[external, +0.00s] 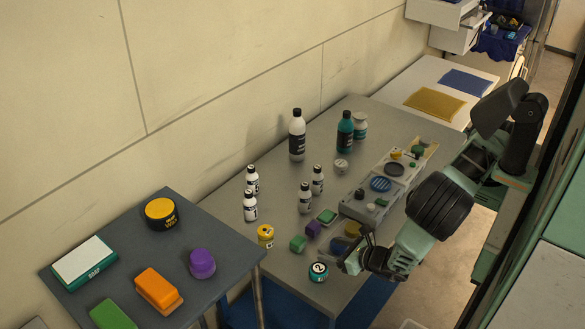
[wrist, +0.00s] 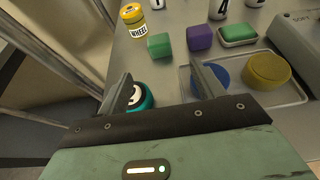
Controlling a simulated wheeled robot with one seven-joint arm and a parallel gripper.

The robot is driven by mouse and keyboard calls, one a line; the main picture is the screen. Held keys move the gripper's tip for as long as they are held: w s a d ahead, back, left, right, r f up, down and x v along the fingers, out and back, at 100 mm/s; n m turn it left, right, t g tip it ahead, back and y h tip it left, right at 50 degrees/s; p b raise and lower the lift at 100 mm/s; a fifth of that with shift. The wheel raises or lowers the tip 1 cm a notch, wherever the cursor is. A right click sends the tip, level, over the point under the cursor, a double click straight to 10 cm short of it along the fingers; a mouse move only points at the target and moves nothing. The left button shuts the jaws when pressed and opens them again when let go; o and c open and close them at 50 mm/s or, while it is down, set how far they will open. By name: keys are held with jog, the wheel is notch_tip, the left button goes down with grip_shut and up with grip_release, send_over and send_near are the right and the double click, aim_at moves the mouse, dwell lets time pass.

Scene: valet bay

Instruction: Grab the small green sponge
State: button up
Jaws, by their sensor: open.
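The small green sponge (external: 298,243) is a green block on the grey table near its front edge, beside a purple block (external: 313,228). In the wrist view the green sponge (wrist: 159,45) lies ahead of the fingertips, with the purple block (wrist: 199,37) to its right. My gripper (external: 354,252) is to the right of the sponge in the external view, apart from it. In the wrist view my gripper (wrist: 163,84) is open, with nothing held between its fingers.
A teal jar marked 2 (wrist: 142,97) is close by the left finger. A clear tray (wrist: 288,90) holds blue and yellow round pads near the right finger. A yellow jar (wrist: 133,20) and a green piece in a dish (wrist: 238,34) flank the blocks. Bottles stand behind.

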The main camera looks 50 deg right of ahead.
aim_at(303, 243)
jog(key=b+x, duration=0.3)
jog(key=x, duration=0.5)
jog(key=shift+f, duration=0.2)
jog(key=b+x, duration=0.3)
jog(key=x, duration=0.2)
jog(key=shift+w+a, duration=0.1)
jog(key=shift+w, duration=0.4)
jog(key=shift+r, duration=0.1)
jog(key=shift+c, duration=0.4)
jog(key=c, duration=1)
